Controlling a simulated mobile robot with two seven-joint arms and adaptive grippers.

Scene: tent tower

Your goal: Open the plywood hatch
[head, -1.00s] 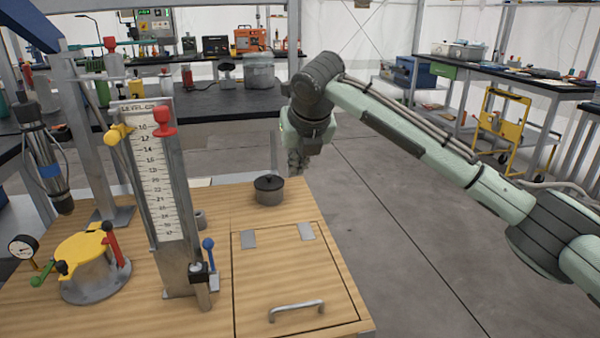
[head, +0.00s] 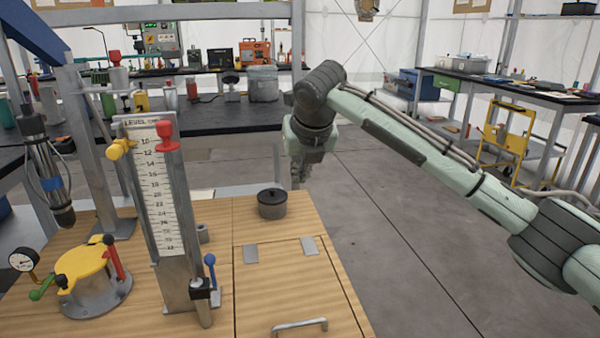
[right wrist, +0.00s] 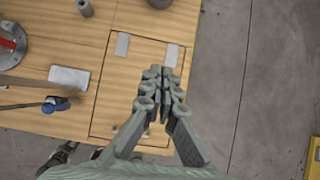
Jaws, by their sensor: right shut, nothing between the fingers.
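The plywood hatch (head: 290,285) lies closed and flush in the wooden top at the front right, outlined by a dark seam. Two grey hinge plates (head: 251,253) sit along its far edge, and a metal bar handle (head: 299,325) is near its front edge. My right gripper (head: 299,182) is shut and empty, beyond the top's far right edge in the head view. In the right wrist view the shut fingers (right wrist: 158,85) cover part of the hatch (right wrist: 112,85); I cannot tell their height above it.
A dark lidded pot (head: 271,204) stands on the wooden top behind the hatch. A tall level gauge (head: 160,200) and a blue-knobbed lever (head: 210,270) stand left of it. A yellow-topped flange (head: 88,265) is farther left. Open grey floor (head: 410,250) lies to the right.

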